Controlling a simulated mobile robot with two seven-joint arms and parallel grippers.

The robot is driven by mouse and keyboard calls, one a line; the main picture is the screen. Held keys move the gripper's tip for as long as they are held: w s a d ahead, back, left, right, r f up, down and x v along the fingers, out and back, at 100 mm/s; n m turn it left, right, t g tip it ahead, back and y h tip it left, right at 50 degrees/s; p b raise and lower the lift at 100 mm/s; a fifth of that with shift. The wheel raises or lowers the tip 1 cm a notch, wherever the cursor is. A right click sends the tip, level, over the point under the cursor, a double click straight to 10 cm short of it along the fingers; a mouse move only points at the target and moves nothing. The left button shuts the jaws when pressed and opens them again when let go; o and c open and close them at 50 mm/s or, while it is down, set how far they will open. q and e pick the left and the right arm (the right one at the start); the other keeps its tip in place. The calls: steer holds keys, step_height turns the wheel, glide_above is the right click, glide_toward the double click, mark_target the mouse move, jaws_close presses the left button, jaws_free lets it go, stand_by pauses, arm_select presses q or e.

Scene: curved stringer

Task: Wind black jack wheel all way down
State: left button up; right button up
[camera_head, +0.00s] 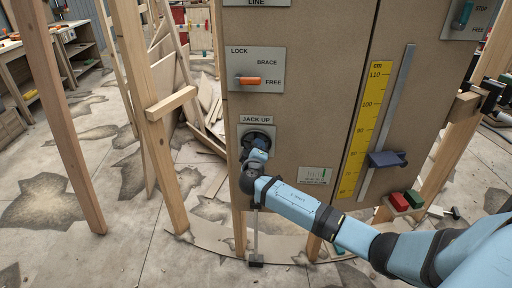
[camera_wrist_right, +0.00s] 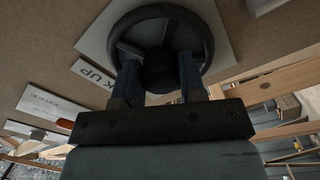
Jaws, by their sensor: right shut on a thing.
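The black jack wheel (camera_head: 262,134) is on the front of the brown panel, under a "JACK UP" label (camera_head: 257,119). In the right wrist view the wheel (camera_wrist_right: 160,12) shows close up, with its rim, spokes and round hub. In the head view my right gripper (camera_head: 258,152) covers the lower part of the wheel. A yellow cm scale (camera_head: 366,120) stands right of the wheel, with a dark blue slider (camera_head: 388,159) on a grey rail beside it. My left gripper is out of view.
An orange lever (camera_head: 249,81) sits on a LOCK/BRACE/FREE plate above the wheel. Wooden posts (camera_head: 62,120) stand left of the panel. A thin rod with a dark foot (camera_head: 256,260) is below.

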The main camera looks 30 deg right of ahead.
steer(key=shift+n+p, duration=0.5)
steer(key=shift+n, duration=0.7)
steer(key=o, duration=0.9)
steer(key=v, duration=1.4)
steer(key=shift+p, duration=0.35)
steer(key=shift+d, duration=0.1)
